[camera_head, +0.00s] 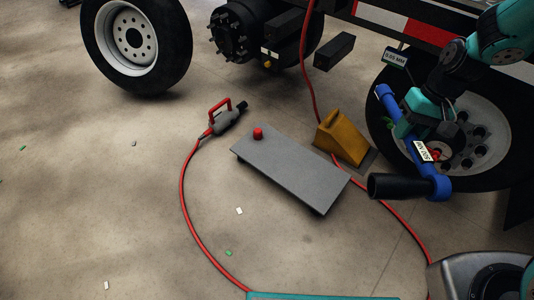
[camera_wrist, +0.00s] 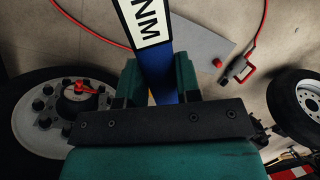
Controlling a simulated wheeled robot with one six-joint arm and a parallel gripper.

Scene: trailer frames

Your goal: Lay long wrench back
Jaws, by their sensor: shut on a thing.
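The long wrench (camera_head: 439,185) is a blue bar with a black handle and a white label. In the head view it hangs slanted in front of the right wheel, its black handle pointing left at the lower end. My gripper (camera_head: 408,122) is shut on the blue bar above the floor. In the wrist view the wrench (camera_wrist: 158,62) runs up between the two green fingers of my gripper (camera_wrist: 158,84), with "NM" readable on its label. The low grey board (camera_head: 290,172) lies left of the wrench, apart from it; a red knob-like thing (camera_head: 258,133) stands on it.
A yellow wheel chock (camera_head: 343,138) stands behind the board. A grey tool with a red handle (camera_head: 228,118) lies left of it on a red hose (camera_head: 183,190). The right wheel (camera_head: 478,108) is close behind my gripper. Floor at left is mostly clear, with small scraps.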

